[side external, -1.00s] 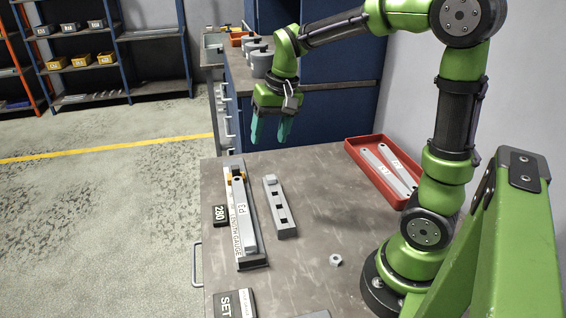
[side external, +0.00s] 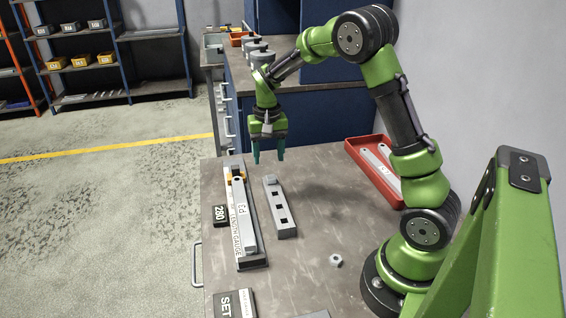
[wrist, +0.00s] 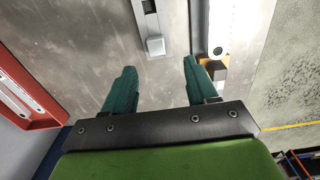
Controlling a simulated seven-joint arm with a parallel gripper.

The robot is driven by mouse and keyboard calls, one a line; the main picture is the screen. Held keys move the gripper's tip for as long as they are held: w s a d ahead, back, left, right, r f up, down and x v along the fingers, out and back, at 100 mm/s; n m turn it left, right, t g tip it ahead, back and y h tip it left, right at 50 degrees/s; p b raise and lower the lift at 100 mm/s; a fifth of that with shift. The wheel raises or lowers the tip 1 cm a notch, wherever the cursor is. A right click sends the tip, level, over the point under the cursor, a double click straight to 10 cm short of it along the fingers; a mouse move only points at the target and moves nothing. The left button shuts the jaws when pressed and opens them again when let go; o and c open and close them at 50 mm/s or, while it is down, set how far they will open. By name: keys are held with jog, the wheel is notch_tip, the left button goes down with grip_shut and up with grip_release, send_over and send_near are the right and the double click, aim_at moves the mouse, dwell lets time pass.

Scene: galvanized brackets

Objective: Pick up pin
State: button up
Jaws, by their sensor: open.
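A pale square-headed pin (side external: 270,181) stands at the far end of a grey block (side external: 286,222) that has several square holes. The pin head also shows in the wrist view (wrist: 155,46), just ahead of the fingertips and between their lines. My gripper (side external: 269,157) is open and empty, pointing down above the bench at the far end of the block. Its two green fingers also show in the wrist view (wrist: 160,70). The fingers appear apart from the pin. The pin's lower part is hidden in the block.
Left of the block lies a length gauge (side external: 253,263) carrying a grey bracket (side external: 240,205), with an orange piece at its far end. A red tray (side external: 360,167) with brackets is at the right. A nut (side external: 336,260) lies nearer. The middle of the bench is clear.

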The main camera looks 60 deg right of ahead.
aim_at(271, 177)
jog(key=f, duration=0.6)
jog(key=shift+s+f, duration=0.25)
jog(key=shift+s, duration=0.1)
grip_shut()
